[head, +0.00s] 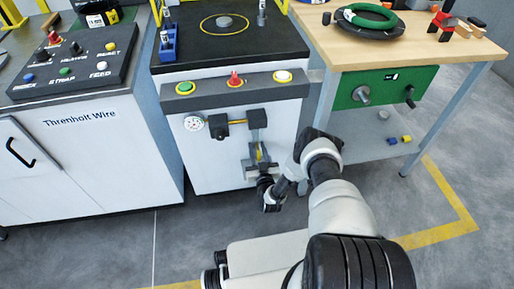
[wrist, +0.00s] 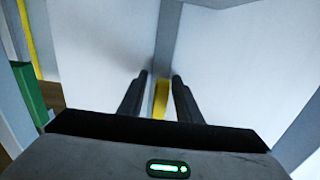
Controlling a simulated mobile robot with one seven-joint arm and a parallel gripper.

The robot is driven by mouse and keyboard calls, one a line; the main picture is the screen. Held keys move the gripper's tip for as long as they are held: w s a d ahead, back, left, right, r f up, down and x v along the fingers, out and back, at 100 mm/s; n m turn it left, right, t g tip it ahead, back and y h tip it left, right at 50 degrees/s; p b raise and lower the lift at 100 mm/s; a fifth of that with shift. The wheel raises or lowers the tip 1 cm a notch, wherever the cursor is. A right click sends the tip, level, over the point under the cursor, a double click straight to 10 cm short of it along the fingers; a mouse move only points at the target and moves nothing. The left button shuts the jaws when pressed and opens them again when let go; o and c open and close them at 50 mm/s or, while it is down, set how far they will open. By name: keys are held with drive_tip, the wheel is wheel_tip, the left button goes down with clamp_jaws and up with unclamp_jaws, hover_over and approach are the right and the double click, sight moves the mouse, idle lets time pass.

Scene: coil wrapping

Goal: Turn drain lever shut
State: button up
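The drain lever is a small yellow handle (head: 260,153) low on the front of the white middle cabinet (head: 215,160), under a dark box on the pipework. My gripper (head: 258,168) is right at the lever, low in front of the cabinet. In the wrist view the yellow lever (wrist: 161,99) stands upright between the two dark fingers of my gripper (wrist: 160,76). The fingers are apart, with a narrow gap on each side of the lever, so I see no firm grip. The lever's lower part is hidden behind the gripper body.
A button strip (head: 235,90) runs along the cabinet top. A wooden workbench (head: 425,50) stands at right, a control cabinet (head: 85,150) at left. The floor in front is open.

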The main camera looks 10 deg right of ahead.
clamp_jaws()
drive_tip(key=shift+n, duration=0.4)
drive_tip(key=shift+w+d+r+n, duration=0.1)
drive_tip(key=shift+d+r+n, duration=0.2)
drive_tip(key=shift+n, duration=1.8)
drive_tip(key=shift+s+d+r+n, duration=0.1)
drive_tip(key=shift+d+r+n, duration=0.25)
drive_tip(key=shift+n, duration=1.75)
drive_tip(key=shift+w+d+r+n, duration=0.15)
drive_tip(key=shift+d+n, duration=0.3)
drive_tip(key=shift+n, duration=1.65)
unclamp_jaws()
